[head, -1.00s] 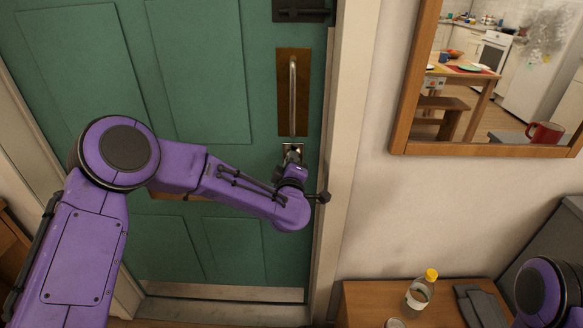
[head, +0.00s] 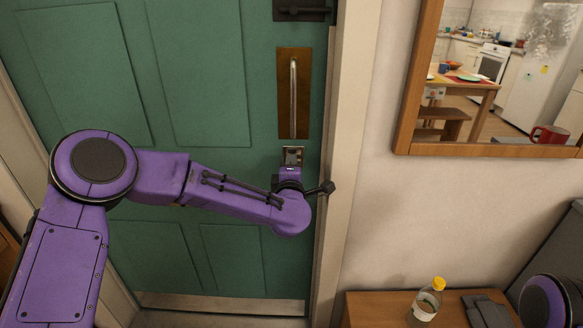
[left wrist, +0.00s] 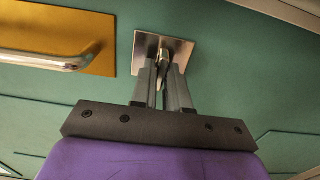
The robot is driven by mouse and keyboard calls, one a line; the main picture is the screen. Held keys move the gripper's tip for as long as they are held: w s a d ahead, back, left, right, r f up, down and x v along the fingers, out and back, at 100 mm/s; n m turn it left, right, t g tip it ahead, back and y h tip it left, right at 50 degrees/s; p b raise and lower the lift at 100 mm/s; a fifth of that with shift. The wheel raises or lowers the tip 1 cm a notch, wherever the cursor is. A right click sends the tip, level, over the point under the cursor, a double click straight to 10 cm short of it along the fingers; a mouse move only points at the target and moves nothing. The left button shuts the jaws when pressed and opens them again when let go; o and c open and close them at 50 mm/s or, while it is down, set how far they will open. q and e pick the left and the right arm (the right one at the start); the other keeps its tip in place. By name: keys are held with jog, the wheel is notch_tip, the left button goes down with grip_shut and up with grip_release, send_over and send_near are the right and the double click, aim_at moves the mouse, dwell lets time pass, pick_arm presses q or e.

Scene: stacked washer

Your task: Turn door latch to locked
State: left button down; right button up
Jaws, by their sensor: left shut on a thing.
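The door latch is a small silver plate (head: 292,155) on the green door (head: 200,75), below the pull handle. In the left wrist view the latch plate (left wrist: 180,48) is at the top middle, with a small turn piece (left wrist: 163,62) standing out from it. My left gripper (left wrist: 164,75) reaches up to the plate, its two dark fingers shut on the turn piece. In the head view my left gripper (head: 291,165) is just below and in front of the plate and is partly hidden by its own wrist. The exact angle of the turn piece is hard to tell.
A silver pull handle (head: 293,98) on a brass plate is above the latch, and a dark bolt (head: 301,10) is higher. The white door frame (head: 347,150) is close on the right. A wooden table (head: 380,308) with a yellow-capped bottle (head: 427,300) stands lower right.

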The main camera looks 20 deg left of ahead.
pick_arm(q)
jog(key=shift+f, duration=0.1)
jog(key=c, duration=1.2)
grip_release()
jog(key=shift+s+d, duration=0.1)
jog(key=b+v, duration=0.1)
jog(key=v, duration=0.9)
jog(key=shift+s, duration=0.2)
